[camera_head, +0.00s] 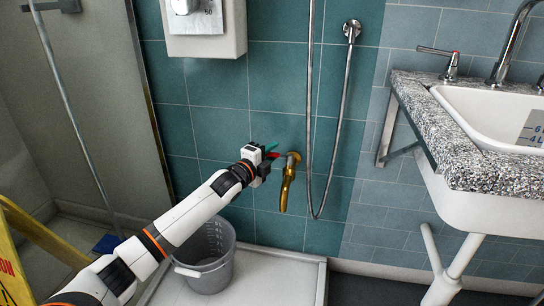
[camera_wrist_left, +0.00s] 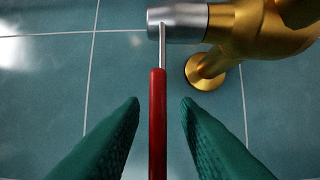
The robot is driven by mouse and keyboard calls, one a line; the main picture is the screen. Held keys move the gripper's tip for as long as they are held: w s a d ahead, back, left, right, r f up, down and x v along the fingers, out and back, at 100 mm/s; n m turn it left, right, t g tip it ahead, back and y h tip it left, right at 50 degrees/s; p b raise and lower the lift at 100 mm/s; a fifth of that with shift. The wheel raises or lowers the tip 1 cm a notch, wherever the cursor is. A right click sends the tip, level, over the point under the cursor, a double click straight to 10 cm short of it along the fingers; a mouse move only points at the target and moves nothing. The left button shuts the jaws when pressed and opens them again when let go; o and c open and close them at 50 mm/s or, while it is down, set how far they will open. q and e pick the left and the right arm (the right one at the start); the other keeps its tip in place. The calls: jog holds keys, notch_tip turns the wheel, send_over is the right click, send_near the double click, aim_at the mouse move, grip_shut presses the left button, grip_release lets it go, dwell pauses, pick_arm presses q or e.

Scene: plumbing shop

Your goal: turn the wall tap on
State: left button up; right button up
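My left gripper (camera_head: 268,153) is at the tap's left side. Its two green fingers (camera_wrist_left: 160,105) are open, one on each side of the red lever, with visible gaps on both sides. In the head view the gripper partly hides the lever. My right gripper is not in view.
A grey bucket (camera_head: 207,258) stands on a white shower tray below my left arm. A metal hose (camera_head: 338,120) hangs right of the tap. A sink with a speckled counter (camera_head: 500,160) is at right. A yellow sign (camera_head: 12,270) is at lower left.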

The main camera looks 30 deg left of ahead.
pick_arm(q)
jog(key=shift+w, duration=0.35)
jog(key=shift+c, duration=0.4)
grip_shut()
